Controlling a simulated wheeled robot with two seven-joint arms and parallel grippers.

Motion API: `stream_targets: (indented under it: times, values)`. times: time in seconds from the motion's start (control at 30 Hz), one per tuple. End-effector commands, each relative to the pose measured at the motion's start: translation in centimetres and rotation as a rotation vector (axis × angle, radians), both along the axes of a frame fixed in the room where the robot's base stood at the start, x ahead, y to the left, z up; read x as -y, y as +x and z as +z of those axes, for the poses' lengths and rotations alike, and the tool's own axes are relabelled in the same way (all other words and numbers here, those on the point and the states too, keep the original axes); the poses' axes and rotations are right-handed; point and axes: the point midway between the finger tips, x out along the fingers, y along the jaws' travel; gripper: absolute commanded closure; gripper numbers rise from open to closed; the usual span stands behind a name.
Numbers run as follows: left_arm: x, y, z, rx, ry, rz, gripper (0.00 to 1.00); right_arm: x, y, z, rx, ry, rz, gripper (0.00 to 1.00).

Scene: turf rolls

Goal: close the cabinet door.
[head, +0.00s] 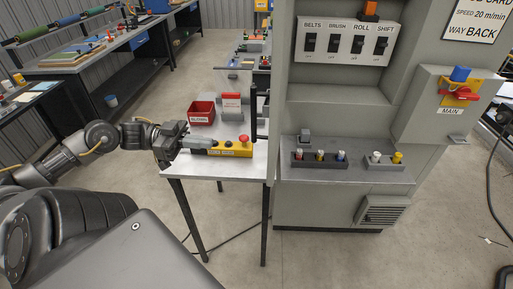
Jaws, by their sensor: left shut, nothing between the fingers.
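The grey cabinet (310,205) stands right of centre. A recessed switch panel (345,42) on its front, marked BELTS, BRUSH, ROLL and SHIFT, is exposed. A thin upright pane with a dark edge (254,112) stands at the cabinet's left side; I cannot tell whether it is the door. My left gripper (182,143) is shut and empty at the left edge of the small white table, left of the cabinet and apart from it. It is close beside a yellow control box with a red button; touching or not is unclear. My right gripper is not in view.
The white table (222,168) holds the yellow control box (231,149) and a red bin (202,113). A button ledge (345,173) juts from the cabinet, and a red main switch (460,94) sits at right. The floor in front is clear.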

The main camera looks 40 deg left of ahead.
Motion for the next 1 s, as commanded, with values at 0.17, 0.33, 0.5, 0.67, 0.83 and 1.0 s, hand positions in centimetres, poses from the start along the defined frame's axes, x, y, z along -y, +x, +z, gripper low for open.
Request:
stream_targets:
  times: [0.17,0.33,0.5,0.67,0.83,1.0]
  values:
    - [0.2,0.0,0.2,-0.002,-0.003,-0.010,1.00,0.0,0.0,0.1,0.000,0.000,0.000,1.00]
    - [1.7,0.8,0.4,0.001,-0.003,-0.012,1.00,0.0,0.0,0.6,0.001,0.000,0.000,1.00]
    - [4.6,2.6,0.5,0.002,-0.002,-0.013,1.00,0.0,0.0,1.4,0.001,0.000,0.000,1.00]
    - [7.4,4.3,0.3,0.003,-0.003,-0.012,1.00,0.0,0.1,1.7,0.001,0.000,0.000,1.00]
    - [9.6,5.7,0.3,0.003,-0.004,-0.009,1.00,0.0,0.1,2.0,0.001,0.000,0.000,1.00]
    - [11.1,6.6,0.3,0.004,-0.005,-0.007,1.00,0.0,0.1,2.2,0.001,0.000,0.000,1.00]
